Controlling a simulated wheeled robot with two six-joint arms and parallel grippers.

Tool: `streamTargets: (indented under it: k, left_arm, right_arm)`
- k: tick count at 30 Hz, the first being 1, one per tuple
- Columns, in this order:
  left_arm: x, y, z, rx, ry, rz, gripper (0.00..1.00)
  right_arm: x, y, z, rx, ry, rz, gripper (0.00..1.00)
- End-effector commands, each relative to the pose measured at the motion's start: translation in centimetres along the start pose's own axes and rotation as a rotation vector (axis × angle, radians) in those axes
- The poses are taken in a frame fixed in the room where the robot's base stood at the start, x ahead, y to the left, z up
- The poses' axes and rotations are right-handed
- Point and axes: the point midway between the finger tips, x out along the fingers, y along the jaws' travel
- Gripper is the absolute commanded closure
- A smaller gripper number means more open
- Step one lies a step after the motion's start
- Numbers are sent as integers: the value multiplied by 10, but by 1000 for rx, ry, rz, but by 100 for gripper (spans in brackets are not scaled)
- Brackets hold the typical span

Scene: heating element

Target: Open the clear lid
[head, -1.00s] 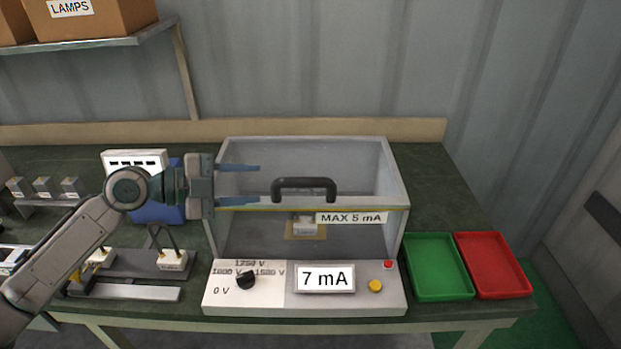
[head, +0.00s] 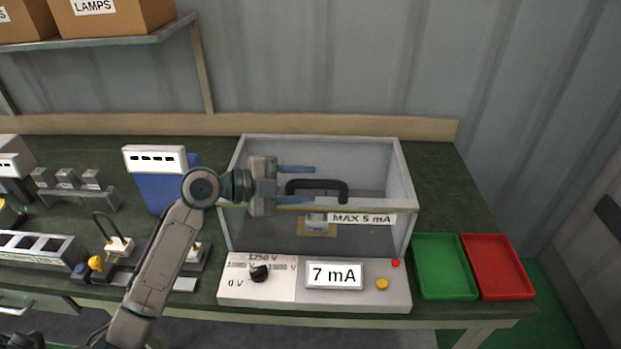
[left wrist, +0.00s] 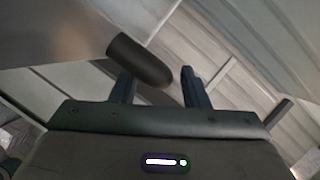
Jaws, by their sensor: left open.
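The test box (head: 407,190) stands on the bench with its clear lid (head: 375,205) appearing down. The lid carries a black bar handle (head: 335,184) along its front edge, above a "MAX 5 mA" label. My left gripper (head: 312,186) is open, its blue fingers pointing right at the left end of the handle. In the left wrist view the rounded handle end (left wrist: 140,60) appears between the two fingers (left wrist: 157,82), nearer the left one. Whether they touch is unclear. A small labelled part (head: 317,222) sits inside the box. My right gripper is not seen.
The control panel (head: 235,290) with a black knob and "7 mA" display fronts the box. A green tray (head: 443,265) and red tray (head: 497,265) lie to the right. A blue device (head: 160,190) and fixtures stand left. A shelf (head: 150,40) hangs at the upper left.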

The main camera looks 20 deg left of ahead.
Motion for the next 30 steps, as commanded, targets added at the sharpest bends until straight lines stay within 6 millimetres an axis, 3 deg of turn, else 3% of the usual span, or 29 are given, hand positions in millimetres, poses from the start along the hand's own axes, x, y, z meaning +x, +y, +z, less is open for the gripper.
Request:
streamTargets:
  k: [7,18,25,30]
  left_arm:
    - [17,-1,-1,-2,1,0,59]
    - [21,0,0,0,-1,1,59]
    - [21,0,0,0,0,1,100]
    - [21,0,0,-1,0,1,100]
  right_arm:
    - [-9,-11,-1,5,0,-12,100]
    - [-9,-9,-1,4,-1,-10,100]
    - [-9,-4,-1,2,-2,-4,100]
    - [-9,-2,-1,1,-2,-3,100]
